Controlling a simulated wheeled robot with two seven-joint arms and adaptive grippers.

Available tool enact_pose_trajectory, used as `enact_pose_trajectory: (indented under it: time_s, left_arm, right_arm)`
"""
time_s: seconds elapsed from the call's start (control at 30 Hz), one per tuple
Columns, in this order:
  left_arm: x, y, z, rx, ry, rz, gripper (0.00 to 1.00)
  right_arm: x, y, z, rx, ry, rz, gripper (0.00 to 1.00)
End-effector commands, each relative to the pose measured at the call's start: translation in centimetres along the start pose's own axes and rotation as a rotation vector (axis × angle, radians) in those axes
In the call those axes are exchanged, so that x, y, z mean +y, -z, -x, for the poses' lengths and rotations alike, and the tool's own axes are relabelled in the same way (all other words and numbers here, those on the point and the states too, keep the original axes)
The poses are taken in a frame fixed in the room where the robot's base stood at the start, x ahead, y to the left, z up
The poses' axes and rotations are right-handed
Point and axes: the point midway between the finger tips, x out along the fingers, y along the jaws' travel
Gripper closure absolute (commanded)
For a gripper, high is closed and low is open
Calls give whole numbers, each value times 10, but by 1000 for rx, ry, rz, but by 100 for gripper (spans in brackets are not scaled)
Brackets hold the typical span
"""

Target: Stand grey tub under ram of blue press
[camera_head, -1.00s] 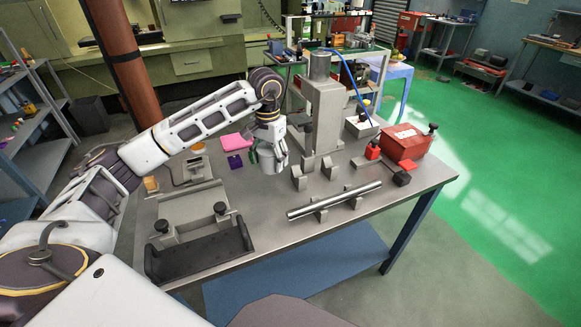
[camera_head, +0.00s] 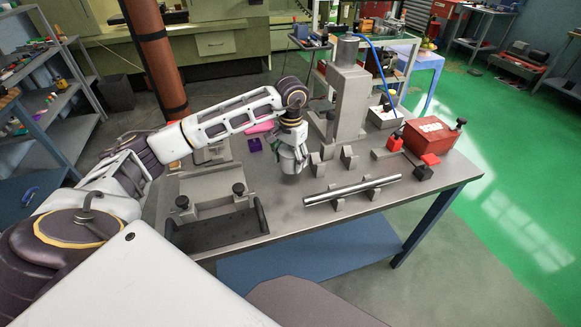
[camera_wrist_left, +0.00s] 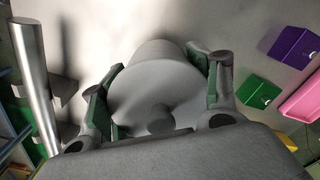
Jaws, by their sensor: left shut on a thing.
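My left gripper (camera_head: 292,145) is shut on the grey tub (camera_head: 291,164). In the left wrist view the tub (camera_wrist_left: 155,85) sits between the green-padded fingers, with a round knob on its near face. I cannot tell whether its base touches the table. A tall press (camera_head: 350,95) stands to the right of and behind the tub; its frame looks grey, with a blue hose beside it. The tub is apart from it, left of the V-shaped blocks (camera_head: 316,165). The ram is not clear to see. My right gripper is out of view.
A steel bar (camera_head: 352,190) lies across two supports at the front. A grey fixture (camera_head: 212,192) and a black handled tray (camera_head: 217,230) are at the left. A purple block (camera_head: 255,145) is behind the tub; a red box (camera_head: 430,138) stands at the right.

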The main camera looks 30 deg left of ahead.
Motion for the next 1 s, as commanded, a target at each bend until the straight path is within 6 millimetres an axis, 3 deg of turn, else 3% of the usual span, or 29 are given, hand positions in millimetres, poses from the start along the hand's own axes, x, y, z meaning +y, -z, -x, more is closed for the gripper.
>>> enact_pose_trajectory:
  time_s: [0.43, 0.73, 0.77, 0.9, 1.0]
  left_arm:
    - [0, 0, -35, -2, 0, 0, 91]
    - [0, 0, -37, 0, 0, 0, 91]
    - [0, 0, -38, 0, 0, 0, 35]
    - [0, 0, -38, 0, 0, 0, 17]
    - [0, 0, -37, 0, 0, 0, 15]
  right_arm:
    - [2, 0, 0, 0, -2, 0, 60]
    - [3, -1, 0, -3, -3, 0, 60]
    - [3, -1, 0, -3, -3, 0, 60]
    - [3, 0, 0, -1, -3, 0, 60]
    - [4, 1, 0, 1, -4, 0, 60]
